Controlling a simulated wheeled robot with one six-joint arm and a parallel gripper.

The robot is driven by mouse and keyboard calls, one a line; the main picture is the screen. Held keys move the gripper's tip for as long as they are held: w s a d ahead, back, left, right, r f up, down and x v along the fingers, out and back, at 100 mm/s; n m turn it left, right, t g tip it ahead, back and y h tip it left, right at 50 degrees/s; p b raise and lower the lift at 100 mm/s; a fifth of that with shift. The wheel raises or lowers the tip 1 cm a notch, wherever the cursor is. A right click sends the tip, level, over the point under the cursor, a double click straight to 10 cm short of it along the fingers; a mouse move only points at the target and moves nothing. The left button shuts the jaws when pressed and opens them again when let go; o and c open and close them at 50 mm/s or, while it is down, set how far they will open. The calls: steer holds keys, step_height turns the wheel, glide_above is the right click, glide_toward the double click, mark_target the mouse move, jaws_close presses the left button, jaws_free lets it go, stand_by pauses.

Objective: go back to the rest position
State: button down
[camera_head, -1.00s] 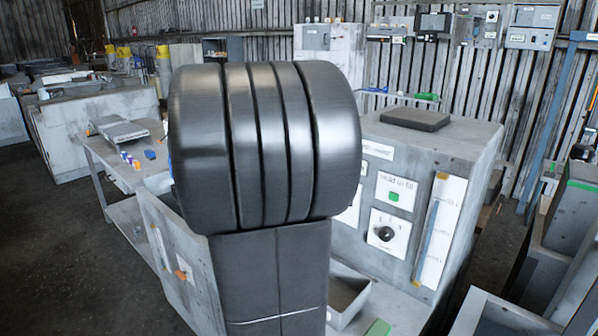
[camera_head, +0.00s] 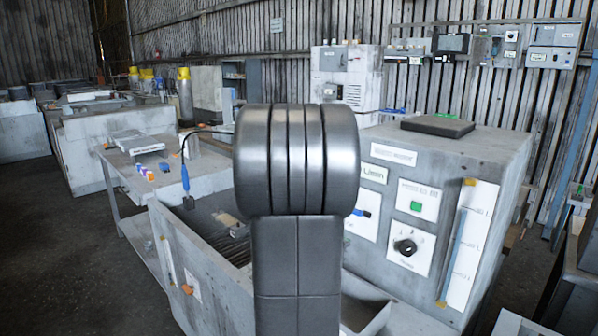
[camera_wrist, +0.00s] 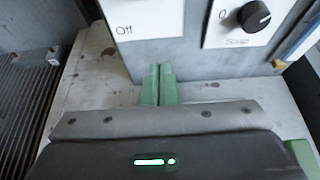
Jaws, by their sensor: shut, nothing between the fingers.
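My gripper (camera_wrist: 158,86) shows in the wrist view as two green fingers, side by side and shut with nothing between them. The fingers point toward a grey machine front with an "Off" label (camera_wrist: 130,22) and a black knob (camera_wrist: 254,17). In the wrist view I cannot tell whether the tips touch that front. In the head view my own dark grey arm fills the middle, and my gripper is hidden behind it.
A grey machine (camera_head: 473,180) with knob and gauge stands right of my arm. An open trough (camera_head: 212,214) lies left, with a blue-handled tool (camera_head: 185,178) above its edge. A side table (camera_head: 135,178) stands further left. Dark floor (camera_head: 55,240) at left is free.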

steer(key=shift+w+d+f+t+h+b, duration=0.1)
steer(key=shift+f+t+h+b, duration=0.2)
steer(key=shift+b, duration=0.35)
steer(key=shift+w+d+f+t+h+b, duration=0.1)
steer(key=shift+f+b, duration=0.3)
steer(key=shift+b, duration=0.2)
steer(key=shift+r, duration=0.15)
